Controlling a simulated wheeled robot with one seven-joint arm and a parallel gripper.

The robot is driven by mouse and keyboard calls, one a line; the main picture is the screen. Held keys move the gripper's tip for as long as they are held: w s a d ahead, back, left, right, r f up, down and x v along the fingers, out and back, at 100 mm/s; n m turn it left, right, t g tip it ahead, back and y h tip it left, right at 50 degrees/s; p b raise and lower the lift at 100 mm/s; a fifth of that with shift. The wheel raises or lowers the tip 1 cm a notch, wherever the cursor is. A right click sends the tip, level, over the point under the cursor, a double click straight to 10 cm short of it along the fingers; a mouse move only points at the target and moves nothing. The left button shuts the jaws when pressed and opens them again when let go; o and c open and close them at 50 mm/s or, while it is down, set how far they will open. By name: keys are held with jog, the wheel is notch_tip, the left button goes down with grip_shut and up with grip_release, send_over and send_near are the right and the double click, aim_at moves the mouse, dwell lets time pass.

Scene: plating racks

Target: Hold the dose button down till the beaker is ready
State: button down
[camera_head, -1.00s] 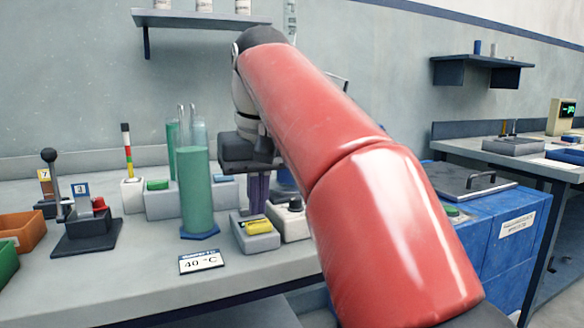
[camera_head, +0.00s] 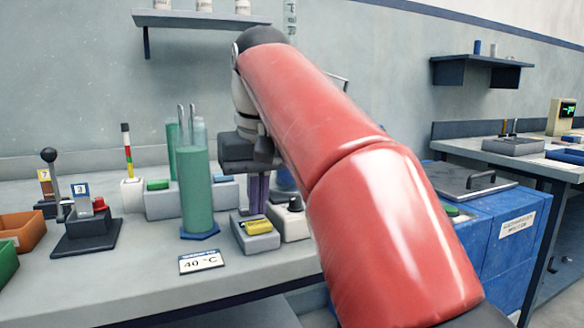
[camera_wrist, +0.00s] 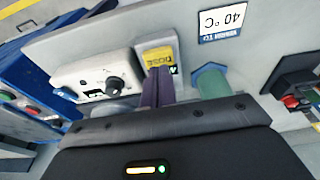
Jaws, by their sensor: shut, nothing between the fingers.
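In the wrist view the fingertips (camera_wrist: 160,70) end at the dose box beside the label. They cover the button, so I cannot tell whether it is pressed. A tall clear vessel of green liquid (camera_head: 196,190) stands on a blue hexagonal foot, just left of the gripper.
A white box with a black knob (camera_wrist: 115,85) adjoins the dose unit. A 40 °C card (camera_head: 201,261) lies in front of the vessel. A red-yellow-green indicator post (camera_head: 127,150) and lever stand (camera_head: 86,235) are to the left. A blue cabinet (camera_head: 500,240) is at right.

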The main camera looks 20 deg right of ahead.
jog(key=shift+f, duration=0.25)
jog(key=shift+f+b, duration=0.75)
jog(key=shift+b, duration=0.05)
dwell(1.1)
notch_tip(320, 180, up, 5)
jog(key=p, duration=0.5)
jog(key=shift+r, duration=1.05)
jog(key=shift+s, duration=0.1)
